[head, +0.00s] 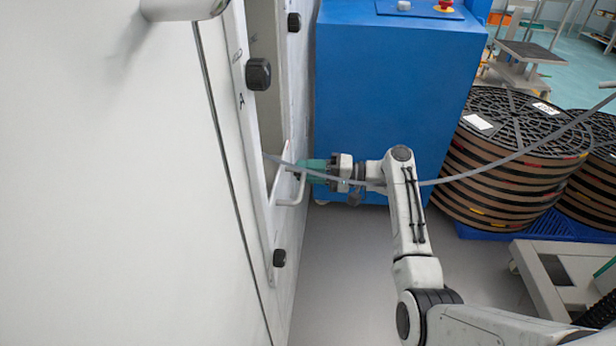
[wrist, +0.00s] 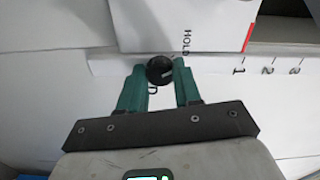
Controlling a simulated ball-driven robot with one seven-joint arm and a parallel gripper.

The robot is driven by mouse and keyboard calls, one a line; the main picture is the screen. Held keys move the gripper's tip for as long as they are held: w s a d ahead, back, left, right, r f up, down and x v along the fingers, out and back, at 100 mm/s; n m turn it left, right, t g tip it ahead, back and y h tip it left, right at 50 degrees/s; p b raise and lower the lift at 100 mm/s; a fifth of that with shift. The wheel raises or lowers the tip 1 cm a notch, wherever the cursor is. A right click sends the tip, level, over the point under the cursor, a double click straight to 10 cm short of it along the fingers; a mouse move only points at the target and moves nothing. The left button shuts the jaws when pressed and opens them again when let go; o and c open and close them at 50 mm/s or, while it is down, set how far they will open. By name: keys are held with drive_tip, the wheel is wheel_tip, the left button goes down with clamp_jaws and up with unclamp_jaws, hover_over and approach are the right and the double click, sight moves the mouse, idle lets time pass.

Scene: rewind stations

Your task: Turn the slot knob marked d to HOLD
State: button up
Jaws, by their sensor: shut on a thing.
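The black round slot knob (wrist: 160,70) is in the wrist view, on a pale panel strip, with a letter that looks like D just below it. A small pale mark shows on the right part of its face. The word HOLD (wrist: 187,40) is printed above and right of it. My gripper (wrist: 159,72) has its green fingers on both sides of the knob, shut on it. In the head view my gripper (head: 308,170) reaches the white cabinet front beside a handle; the knob it holds is hidden there.
The numbers 1, 2 and 3 (wrist: 268,70) run right of the knob. Other black knobs, one marked A (head: 258,75) and a lower one (head: 279,258), sit on the cabinet. A grey cable (head: 470,175) crosses my wrist. A blue cabinet (head: 390,90) and reel stacks (head: 510,150) stand behind.

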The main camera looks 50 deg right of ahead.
drive_tip(key=shift+f+n+b, duration=0.25)
drive_tip(key=shift+n+b, duration=0.65)
drive_tip(key=shift+n, duration=0.7)
drive_tip(key=o, duration=1)
drive_tip(key=shift+r, duration=0.15)
drive_tip(key=shift+o, duration=0.2)
drive_tip(key=p+v, duration=0.2)
drive_tip(key=v, duration=0.9)
drive_tip(key=shift+w, duration=0.1)
